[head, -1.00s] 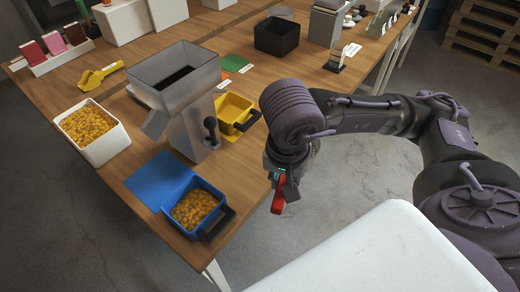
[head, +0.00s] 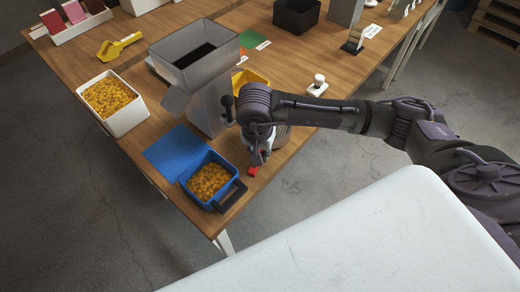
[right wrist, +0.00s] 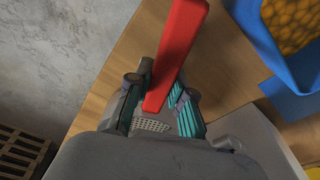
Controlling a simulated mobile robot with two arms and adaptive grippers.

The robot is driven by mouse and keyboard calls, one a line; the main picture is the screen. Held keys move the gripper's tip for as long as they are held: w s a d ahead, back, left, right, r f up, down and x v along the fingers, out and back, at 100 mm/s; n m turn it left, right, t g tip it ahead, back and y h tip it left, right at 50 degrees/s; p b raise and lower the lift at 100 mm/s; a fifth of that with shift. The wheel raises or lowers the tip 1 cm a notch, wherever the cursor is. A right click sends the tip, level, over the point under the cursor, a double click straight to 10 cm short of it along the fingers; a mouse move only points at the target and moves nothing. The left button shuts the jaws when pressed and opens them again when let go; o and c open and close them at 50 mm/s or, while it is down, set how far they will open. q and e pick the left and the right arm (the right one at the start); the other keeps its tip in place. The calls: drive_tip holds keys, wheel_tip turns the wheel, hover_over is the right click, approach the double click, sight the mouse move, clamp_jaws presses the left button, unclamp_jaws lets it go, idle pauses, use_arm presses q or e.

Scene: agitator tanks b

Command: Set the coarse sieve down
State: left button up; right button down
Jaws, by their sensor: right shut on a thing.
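The coarse sieve shows as a red handle (head: 253,171) and a grey perforated body (head: 283,134), partly hidden behind my right gripper (head: 260,157) at the table's near right edge. In the right wrist view the gripper (right wrist: 160,105) is shut on the red handle (right wrist: 178,50), and a patch of perforated metal (right wrist: 151,126) shows beyond the fingers. I cannot tell whether the sieve touches the table (head: 144,146). My left gripper is not in view.
A blue bin of orange pieces (head: 226,196) with a black handle stands close left of the gripper, by a blue mat (head: 176,150). A grey hopper machine (head: 202,105) and a yellow bin (head: 250,77) stand behind. A white container (head: 128,119) is at left.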

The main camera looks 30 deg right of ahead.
drive_tip(key=shift+f, duration=0.2)
drive_tip(key=shift+f, duration=0.1)
drive_tip(key=shift+f, duration=0.1)
drive_tip(key=c, duration=1)
unclamp_jaws()
drive_tip(key=shift+c, duration=0.2)
wheel_tip(320, 180, up, 12)
drive_tip(key=s+a+b, duration=0.1)
drive_tip(key=b, duration=0.1)
drive_tip(key=shift+b, duration=0.35)
